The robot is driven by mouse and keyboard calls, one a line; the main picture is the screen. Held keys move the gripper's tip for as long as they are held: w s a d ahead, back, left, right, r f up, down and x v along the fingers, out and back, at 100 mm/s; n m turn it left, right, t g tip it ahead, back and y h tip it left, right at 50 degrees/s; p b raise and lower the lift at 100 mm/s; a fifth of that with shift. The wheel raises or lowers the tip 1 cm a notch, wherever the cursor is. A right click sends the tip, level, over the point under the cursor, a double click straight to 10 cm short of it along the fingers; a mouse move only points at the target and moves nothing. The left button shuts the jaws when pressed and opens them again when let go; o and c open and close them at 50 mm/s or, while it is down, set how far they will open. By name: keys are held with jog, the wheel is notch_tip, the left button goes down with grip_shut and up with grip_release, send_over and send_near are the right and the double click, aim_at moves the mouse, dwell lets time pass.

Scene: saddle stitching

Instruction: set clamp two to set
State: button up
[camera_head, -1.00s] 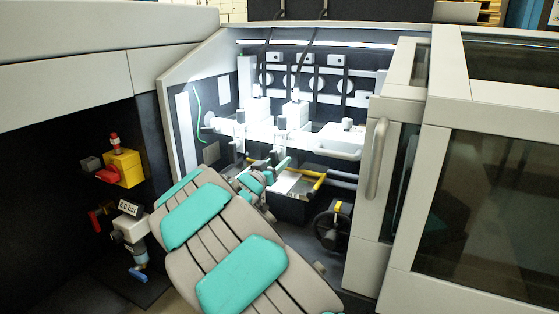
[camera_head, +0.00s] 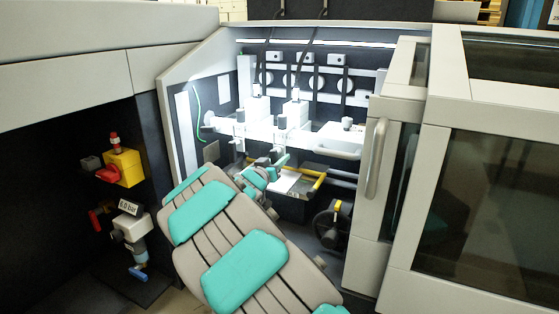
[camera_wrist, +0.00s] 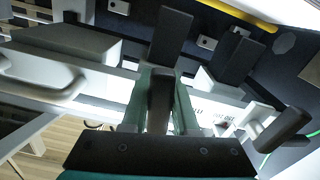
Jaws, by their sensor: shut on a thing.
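My gripper (camera_wrist: 160,115) shows in the wrist view with its teal-green fingers closed around a dark upright clamp lever (camera_wrist: 160,90). In the head view my gripper (camera_head: 282,161) is in the lit machine bay, below the white clamp blocks, and my forearm hides part of it. Other dark levers stand near it in the wrist view: one straight beyond (camera_wrist: 172,38), one to the right (camera_wrist: 240,60), and a tilted one at lower right (camera_wrist: 280,130). I cannot read a number on the held lever or tell its set position.
A yellow bar (camera_head: 318,178) and a black handwheel (camera_head: 331,226) lie right of my gripper. A grey door with a handle (camera_head: 376,158) bounds the bay on the right. At left are a yellow switch box (camera_head: 124,167) and a valve with a pressure display (camera_head: 131,208).

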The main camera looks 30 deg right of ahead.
grip_shut()
jog(key=shift+w+a+m+b, duration=0.15)
jog(key=shift+m+b, duration=0.15)
jog(key=shift+m, duration=0.35)
jog(key=shift+w+a+m+b, duration=0.1)
jog(key=shift+m+b, duration=0.15)
jog(key=shift+m, duration=0.4)
jog(key=o, duration=0.8)
grip_release()
jog(key=v, duration=0.7)
jog(key=shift+s+a, duration=0.25)
jog(key=shift+a, duration=0.1)
